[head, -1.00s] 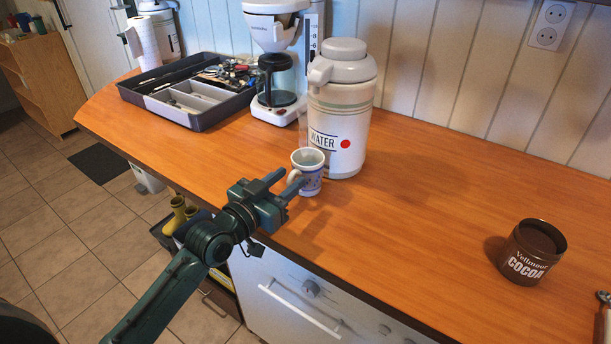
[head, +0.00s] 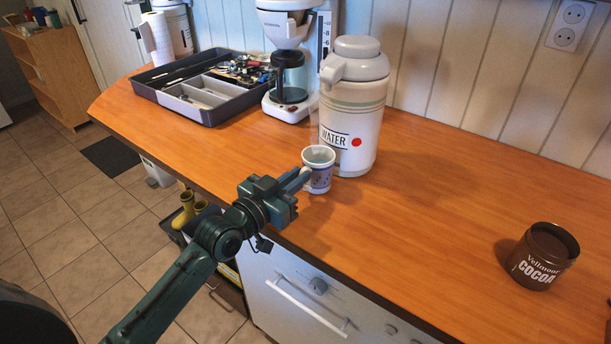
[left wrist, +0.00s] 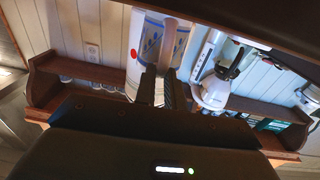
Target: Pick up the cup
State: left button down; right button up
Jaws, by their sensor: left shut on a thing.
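The cup (head: 319,172) is white with a blue pattern and stands upright in front of the water dispenser, near the counter's front edge. My left gripper (head: 303,176) reaches it from the front left and is shut on its handle side. In the left wrist view the cup (left wrist: 180,47) shows just beyond the fingertips (left wrist: 161,80), which are close together. Whether the cup touches the counter is hard to tell. My right gripper is not in view.
The white water dispenser (head: 352,110) stands close behind the cup. A coffee maker (head: 288,65) and a grey utensil tray (head: 208,112) are behind to the left. A brown cocoa tin (head: 541,257) stands at the right. The counter (head: 440,195) between is clear.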

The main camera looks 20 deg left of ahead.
pick_arm(q)
jog(key=shift+r, duration=0.5)
jog(key=r+b+v, duration=0.2)
jog(key=v, duration=1.6)
jog(key=shift+r, duration=0.3)
